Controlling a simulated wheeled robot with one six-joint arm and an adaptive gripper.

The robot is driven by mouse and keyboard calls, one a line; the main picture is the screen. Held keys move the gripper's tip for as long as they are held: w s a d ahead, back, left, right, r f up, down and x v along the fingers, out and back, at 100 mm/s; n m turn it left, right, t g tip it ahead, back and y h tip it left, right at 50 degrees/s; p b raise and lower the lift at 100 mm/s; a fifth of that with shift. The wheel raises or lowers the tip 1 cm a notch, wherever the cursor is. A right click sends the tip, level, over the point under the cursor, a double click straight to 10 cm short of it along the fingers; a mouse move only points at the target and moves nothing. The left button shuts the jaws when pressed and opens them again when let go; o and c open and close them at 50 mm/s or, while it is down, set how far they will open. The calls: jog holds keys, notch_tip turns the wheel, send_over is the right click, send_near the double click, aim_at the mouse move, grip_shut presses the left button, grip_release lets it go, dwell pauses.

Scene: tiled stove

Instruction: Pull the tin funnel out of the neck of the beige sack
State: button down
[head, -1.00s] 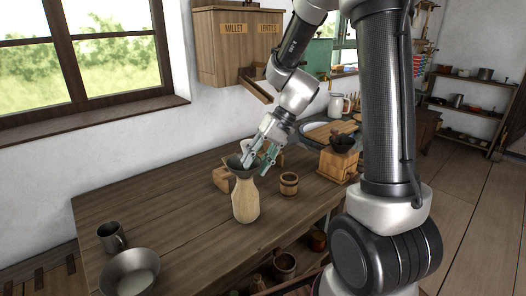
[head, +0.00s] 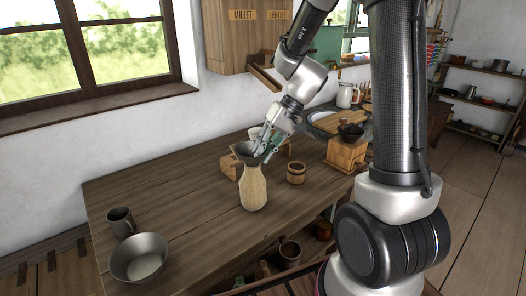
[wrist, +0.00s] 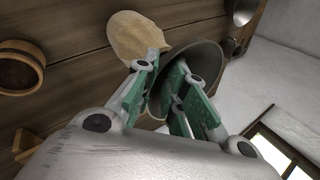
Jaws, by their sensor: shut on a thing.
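The beige sack (head: 254,188) stands upright on the wooden table, its narrow neck at the top. The dark grey tin funnel (head: 243,151) sits at the neck with its wide mouth up; its spout is hidden from me. My gripper (head: 260,151) reaches in from above and the right and is shut on the funnel's rim. In the wrist view, the green-padded fingers (wrist: 160,92) have the funnel wall (wrist: 203,62) between them. The sack (wrist: 136,38) shows behind the fingertips there.
A small wooden pail (head: 296,172) stands right of the sack, and wooden blocks (head: 229,164) lie behind it. A metal mug (head: 120,221) and a wide metal bowl (head: 140,258) stand at the left front. The table left of the sack is bare.

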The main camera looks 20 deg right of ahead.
jog(key=shift+r, duration=2.9)
notch_tip(320, 180, up, 4)
